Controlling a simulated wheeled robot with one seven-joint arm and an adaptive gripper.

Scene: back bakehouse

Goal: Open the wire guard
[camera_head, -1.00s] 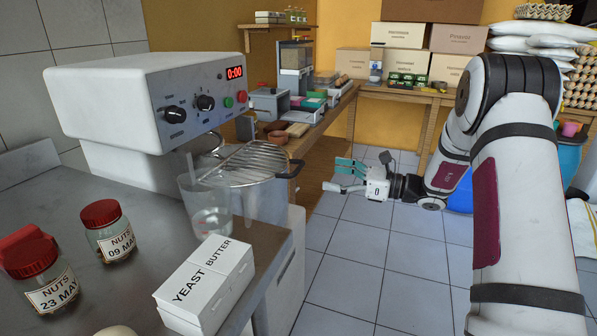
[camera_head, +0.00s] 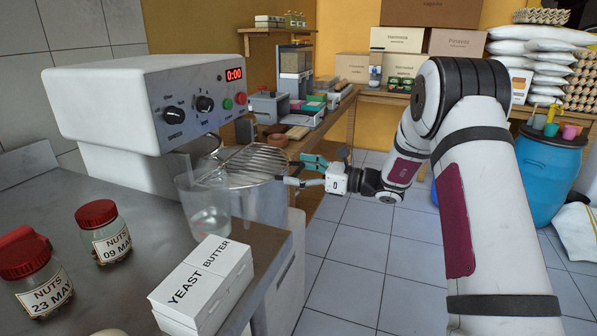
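The wire guard (camera_head: 256,160) is a metal grille lying over the top of the mixer bowl (camera_head: 265,204), beneath the head of the white mixer (camera_head: 150,98). It looks closed over the bowl. My gripper (camera_head: 297,172) is at the right rim of the guard, pointing left, its teal-tipped fingers spread apart. The guard's dark handle at that rim is largely covered by the fingers. I cannot tell whether a finger touches it. Nothing shows between the fingers.
A clear jug (camera_head: 205,207) stands close in front of the bowl. A yeast and butter box (camera_head: 204,284) and two nut jars (camera_head: 104,232) stand on the steel counter. A blue barrel (camera_head: 548,172) is at the right.

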